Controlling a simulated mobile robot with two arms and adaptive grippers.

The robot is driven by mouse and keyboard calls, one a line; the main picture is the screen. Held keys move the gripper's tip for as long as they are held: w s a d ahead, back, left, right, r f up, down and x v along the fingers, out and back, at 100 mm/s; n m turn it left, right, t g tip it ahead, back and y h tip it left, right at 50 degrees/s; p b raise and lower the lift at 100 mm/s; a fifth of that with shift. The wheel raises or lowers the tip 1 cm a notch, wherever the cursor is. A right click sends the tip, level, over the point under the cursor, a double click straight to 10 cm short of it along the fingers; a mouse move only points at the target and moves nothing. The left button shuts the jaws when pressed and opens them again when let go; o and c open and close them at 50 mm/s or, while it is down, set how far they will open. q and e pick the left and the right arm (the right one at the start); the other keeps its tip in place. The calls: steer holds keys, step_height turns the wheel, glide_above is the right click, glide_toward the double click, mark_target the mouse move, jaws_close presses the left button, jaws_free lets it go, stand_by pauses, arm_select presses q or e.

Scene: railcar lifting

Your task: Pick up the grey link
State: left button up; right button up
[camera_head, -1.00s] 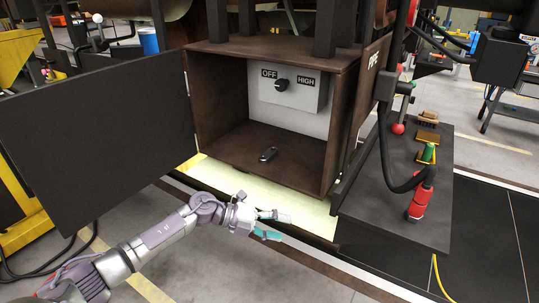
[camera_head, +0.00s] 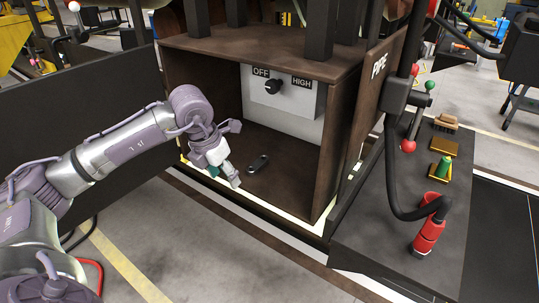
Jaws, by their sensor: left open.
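The grey link (camera_head: 258,163) is a small dark oblong piece with rounded ends. It lies flat on the floor of the open brown cabinet (camera_head: 290,185), left of the middle. My left gripper (camera_head: 225,180) is at the cabinet's front left opening, pointing down and to the right. Its fingers are apart and empty, a short way left of the link and not visibly touching it. My right gripper does not show.
The open door (camera_head: 80,125) stands left, behind my left arm. A grey box with an OFF/HIGH knob (camera_head: 272,87) is on the cabinet's back wall. At right, a dark bench (camera_head: 385,225) holds a red cylinder (camera_head: 428,235) with a black hose. The cabinet floor right of the link is clear.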

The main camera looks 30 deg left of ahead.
mark_target(257, 163)
arm_select(q)
steer(key=w+p, duration=0.1)
steer(key=w, duration=0.1)
steer(key=w+p, duration=0.1)
steer(key=w, duration=0.2)
steer(key=w+r+p, duration=0.1)
steer(key=w+p, duration=0.1)
steer(key=shift+w+d+r, duration=0.1)
steer(key=shift+w+d, duration=0.05)
steer(key=shift+d, duration=0.05)
steer(key=w+p, duration=0.1)
steer(key=w, duration=0.2)
steer(key=shift+w+d, duration=0.1)
steer(key=shift+w+f, duration=0.3)
steer(key=shift+w, duration=0.45)
steer(key=shift+f+p, duration=0.45)
steer(key=shift+p, duration=0.05)
steer(key=p+x, duration=0.1)
steer(key=x, duration=0.2)
steer(key=shift+w+f, duration=0.15)
steer(key=shift+f, duration=0.05)
steer(key=shift+w+f, duration=0.1)
steer(key=shift+f, duration=0.25)
jaws_close()
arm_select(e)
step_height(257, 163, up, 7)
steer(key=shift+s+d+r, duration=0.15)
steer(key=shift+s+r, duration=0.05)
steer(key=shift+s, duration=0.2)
